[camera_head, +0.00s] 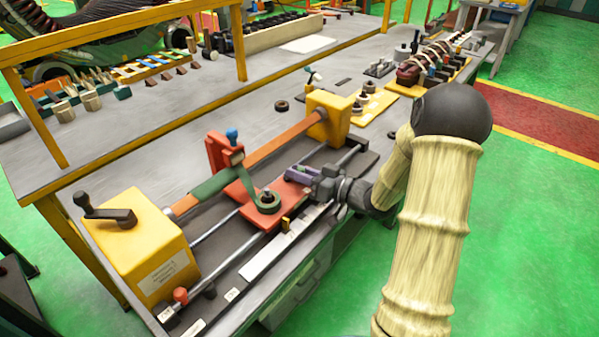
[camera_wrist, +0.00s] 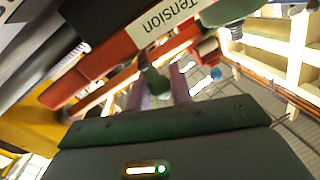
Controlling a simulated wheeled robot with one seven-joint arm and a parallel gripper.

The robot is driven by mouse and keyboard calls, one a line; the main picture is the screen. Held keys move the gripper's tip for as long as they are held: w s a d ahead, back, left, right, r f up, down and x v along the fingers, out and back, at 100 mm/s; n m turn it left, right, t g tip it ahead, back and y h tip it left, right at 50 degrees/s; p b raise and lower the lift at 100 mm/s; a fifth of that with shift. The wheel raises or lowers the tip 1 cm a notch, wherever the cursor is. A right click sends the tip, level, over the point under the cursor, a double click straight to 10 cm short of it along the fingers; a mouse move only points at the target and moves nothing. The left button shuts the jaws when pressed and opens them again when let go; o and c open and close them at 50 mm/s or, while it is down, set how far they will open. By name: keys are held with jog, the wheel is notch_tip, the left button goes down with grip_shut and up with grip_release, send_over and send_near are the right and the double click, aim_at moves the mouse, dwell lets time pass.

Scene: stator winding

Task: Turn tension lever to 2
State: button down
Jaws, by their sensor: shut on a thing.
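The red carriage (camera_head: 250,212) of the winding machine carries a spool of green tape (camera_head: 268,201). My gripper (camera_head: 299,174) reaches over the carriage's right side from the right. In the wrist view, a "Tension" label (camera_wrist: 165,20) sits on a red part. Just below it, a dark green knob, the tension lever (camera_wrist: 154,82), stands between the purple fingers of my gripper (camera_wrist: 160,90). The fingers are shut on it. The lever is hidden in the head view, and I cannot read its setting.
An orange bar (camera_head: 285,138), partly wrapped in green tape, runs between the yellow headstock (camera_head: 140,245) and yellow end block (camera_head: 327,118). A blue-knobbed lever (camera_head: 232,135) rises behind the carriage. Steel rods run along the machine. A yellow rail frame (camera_head: 240,45) stands behind.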

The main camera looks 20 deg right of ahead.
jog(key=shift+r+g, duration=0.1)
jog(key=shift+g, duration=0.2)
jog(key=n+g+y+p, duration=0.2)
jog(key=w+d+n+g+y+p, duration=0.1)
jog(key=shift+g, duration=0.4)
jog(key=shift+w+d+n+g+y+p, duration=0.1)
jog(key=shift+w+n+g+y+p, duration=0.2)
jog(key=shift+n+g, duration=0.6)
jog(key=shift+w+d+n+g+y+p, duration=0.1)
jog(key=shift+n+g+y+p, duration=0.45)
jog(key=shift+g, duration=0.7)
jog(key=shift+w+d+n+g+y+p, duration=0.1)
jog(key=shift+w+n+g+y+p, duration=0.1)
jog(key=shift+n+g, duration=0.75)
jog(key=c, duration=1.3)
grip_release()
jog(key=s+d+b, duration=0.1)
jog(key=d+b, duration=0.1)
jog(key=d, duration=1.5)
jog(key=shift+s+d, duration=0.15)
jog(key=shift+s, duration=0.1)
